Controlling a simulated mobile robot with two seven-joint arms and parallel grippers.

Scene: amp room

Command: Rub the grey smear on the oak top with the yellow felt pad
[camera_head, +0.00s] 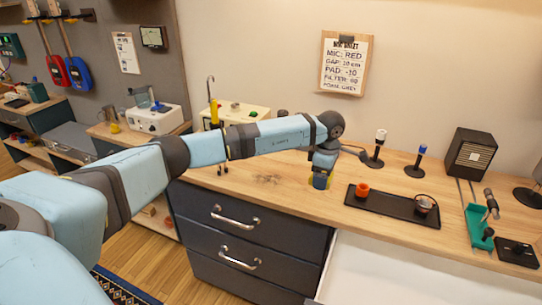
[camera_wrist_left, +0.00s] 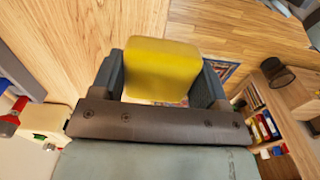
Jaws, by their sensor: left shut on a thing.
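The grey smear (camera_head: 267,180) is a faint dark patch on the oak top (camera_head: 290,202), left of my left gripper. My left gripper (camera_head: 320,184) points down over the oak top, between the smear and a black tray. It is shut on the yellow felt pad, which fills the space between the fingers in the left wrist view (camera_wrist_left: 162,70). In the head view only a little yellow shows by the fingers. I cannot tell whether the pad touches the wood. My right gripper is not in view.
Microphone stands (camera_head: 415,163) and a black speaker (camera_head: 470,155) stand at the back right. An open white drawer (camera_head: 400,275) juts out in front. The wood around the smear is clear.

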